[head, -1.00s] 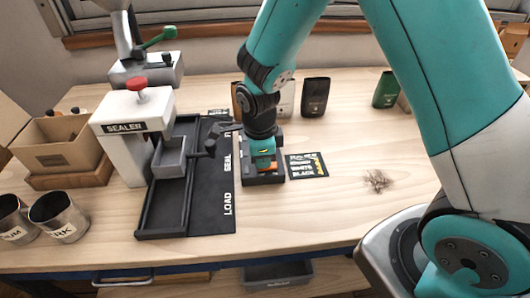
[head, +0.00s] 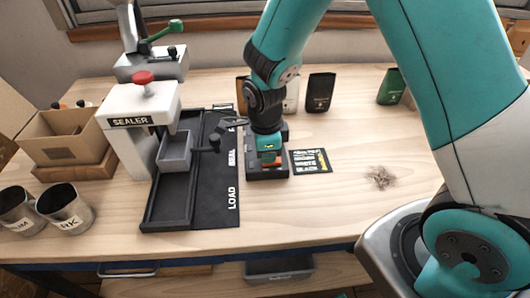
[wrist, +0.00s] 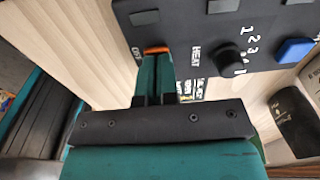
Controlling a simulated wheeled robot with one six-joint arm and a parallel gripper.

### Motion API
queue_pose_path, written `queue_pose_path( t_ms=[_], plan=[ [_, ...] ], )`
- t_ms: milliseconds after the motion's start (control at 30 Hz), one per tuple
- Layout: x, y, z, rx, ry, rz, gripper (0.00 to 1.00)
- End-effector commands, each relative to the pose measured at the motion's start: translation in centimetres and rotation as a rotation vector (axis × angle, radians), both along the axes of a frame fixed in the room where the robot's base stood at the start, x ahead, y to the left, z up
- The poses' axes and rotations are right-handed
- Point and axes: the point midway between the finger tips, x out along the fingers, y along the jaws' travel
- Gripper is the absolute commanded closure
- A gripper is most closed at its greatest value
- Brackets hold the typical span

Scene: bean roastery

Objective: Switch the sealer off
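The sealer (head: 130,121) is a white press with a red knob on top, at the left in the head view. Its black control box (head: 262,172) lies on the table right of the black mat. In the wrist view the box's panel (wrist: 185,32) carries an orange switch (wrist: 157,50), a HEAT label, a black dial (wrist: 229,56) with numbers and a blue button (wrist: 295,50). My gripper (wrist: 158,58) is shut, its teal fingertips together at the orange switch's edge. They hide part of it; I cannot tell whether they touch it or which way it is set.
A grey tray (head: 175,153) sits in the black rail left of the mat. A printed card (head: 311,161) lies right of the box. Dark pouches (head: 320,92) stand behind. Metal cups (head: 65,207) and a cardboard box (head: 75,137) stand at the left.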

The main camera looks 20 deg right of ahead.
Motion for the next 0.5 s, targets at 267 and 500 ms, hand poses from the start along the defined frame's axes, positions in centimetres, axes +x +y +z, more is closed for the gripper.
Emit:
queue_pose_path(
  t_ms=[267,500],
  plan=[
    [-0.1,0.2,5.0,0.000,-0.008,-0.009,1.00],
    [0.1,0.7,10.4,0.003,-0.012,-0.006,1.00]
  ],
)
